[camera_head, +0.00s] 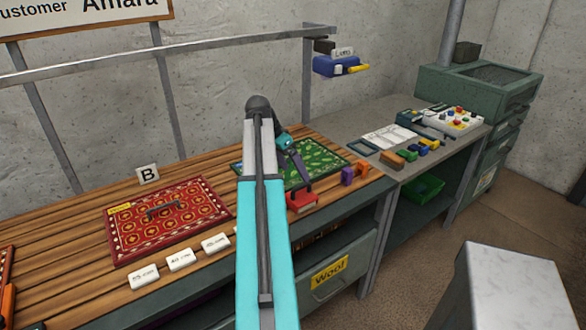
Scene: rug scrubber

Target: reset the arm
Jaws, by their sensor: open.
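My arm (264,240), teal and grey, reaches from the bottom middle up over the wooden bench. Its dark elbow is at the top, and the far part bends down to the right. My gripper (298,178) is small and dark, low over the front part of a green patterned rug (322,167). It is open. A red block-shaped tool (303,202) with a handle sits just below it at the bench's front edge. I cannot tell whether the jaws touch or surround the handle. My arm hides part of the green rug.
Purple and orange blocks (348,175) stand right of the green rug. A grey rail (150,66) runs above the bench. A pale stool (515,285) stands front right.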

